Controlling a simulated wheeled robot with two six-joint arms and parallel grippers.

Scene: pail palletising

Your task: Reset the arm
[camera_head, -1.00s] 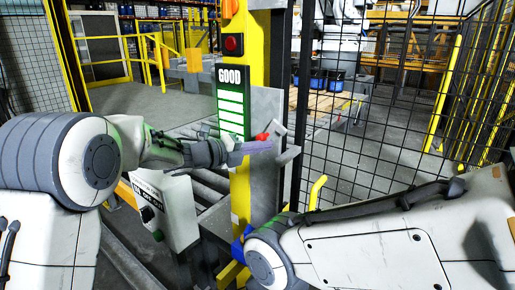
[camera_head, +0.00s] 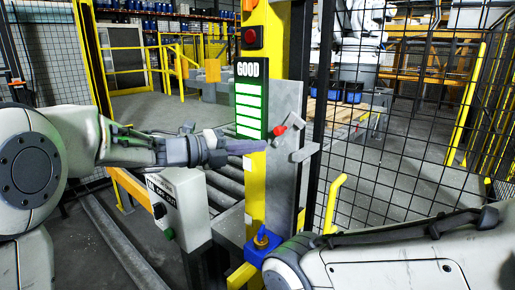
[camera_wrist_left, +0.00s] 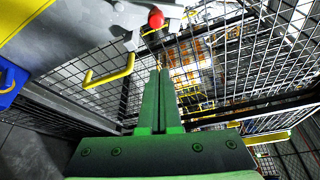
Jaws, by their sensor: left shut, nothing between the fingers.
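My left gripper (camera_head: 255,147) reaches in from the left in the head view, its fingers shut and empty. Its tips show in front of the yellow post, just left of and below a red knob (camera_head: 280,131) on a grey lever bracket (camera_head: 303,140). A gap shows between the tips and the knob. In the left wrist view the shut fingers (camera_wrist_left: 159,78) look green, and the red knob (camera_wrist_left: 156,19) is beyond them at the top. My right arm crosses the lower right of the head view; its gripper is not visible.
A yellow post (camera_head: 266,25) carries a lit green GOOD display (camera_head: 250,98) and a red button (camera_head: 251,37). A grey-white control box (camera_head: 180,208) stands below my left arm, beside rollers. A black mesh fence (camera_head: 400,130) closes off the right side, with a yellow handle (camera_head: 334,203).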

